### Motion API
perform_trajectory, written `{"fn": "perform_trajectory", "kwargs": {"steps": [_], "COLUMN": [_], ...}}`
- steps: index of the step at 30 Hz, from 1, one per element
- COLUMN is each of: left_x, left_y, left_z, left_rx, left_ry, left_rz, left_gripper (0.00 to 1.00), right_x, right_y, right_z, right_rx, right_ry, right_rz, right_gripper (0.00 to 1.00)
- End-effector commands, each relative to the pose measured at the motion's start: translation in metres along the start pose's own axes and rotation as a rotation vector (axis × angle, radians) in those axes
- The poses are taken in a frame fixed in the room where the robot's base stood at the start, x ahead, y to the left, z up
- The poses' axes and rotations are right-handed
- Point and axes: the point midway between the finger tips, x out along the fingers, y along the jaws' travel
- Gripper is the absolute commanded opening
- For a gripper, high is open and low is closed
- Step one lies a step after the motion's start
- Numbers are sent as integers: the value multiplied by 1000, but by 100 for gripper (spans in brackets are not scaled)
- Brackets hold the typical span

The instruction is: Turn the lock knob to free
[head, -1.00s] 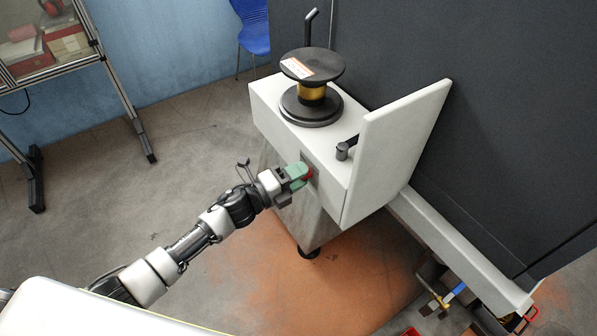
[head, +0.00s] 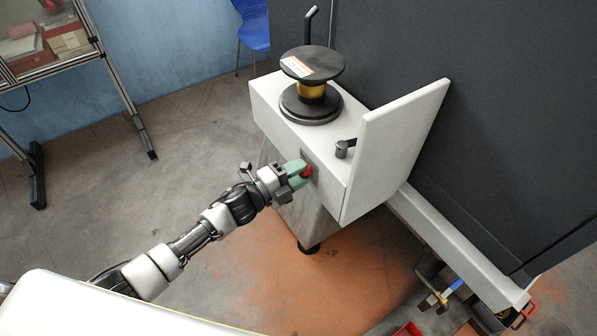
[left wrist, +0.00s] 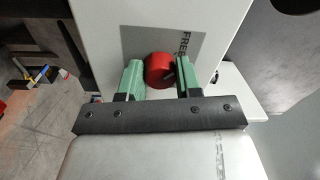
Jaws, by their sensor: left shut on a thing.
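The red lock knob (head: 306,172) is on the front face of the white cabinet (head: 322,189). My left gripper (head: 298,174) is at the knob, its green fingers on either side of it. In the left wrist view the round red knob (left wrist: 159,70) sits between the two green fingers (left wrist: 160,78), which are shut on it. A grey plate (left wrist: 189,43) behind the knob bears the word FREE, seen sideways. A small dark mark shows on the knob's right side; its exact pointing is hard to tell. My right gripper is not in view.
A white panel (head: 395,150) rises at the cabinet's right. A dark wall (head: 500,130) is behind. The floor to the left is clear up to a metal-framed stand (head: 117,90).

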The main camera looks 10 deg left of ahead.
Motion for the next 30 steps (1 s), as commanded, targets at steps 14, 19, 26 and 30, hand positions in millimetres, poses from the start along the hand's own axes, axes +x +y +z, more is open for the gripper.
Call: {"fn": "perform_trajectory", "kwargs": {"steps": [14, 19, 26, 30], "left_x": [0, -10, -55, -81], "left_y": [0, 2, 4, 4], "left_z": [0, 1, 1, 0], "left_rx": [0, 1, 1, 0], "left_ry": [0, -1, -1, 0], "left_rz": [0, 2, 4, 3], "left_gripper": [59, 59, 59, 59], "right_x": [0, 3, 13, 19], "right_y": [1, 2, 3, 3], "right_z": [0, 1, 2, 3], "right_rx": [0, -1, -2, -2], "right_ry": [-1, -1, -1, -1], "right_rz": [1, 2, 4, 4], "right_gripper": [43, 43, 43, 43]}}
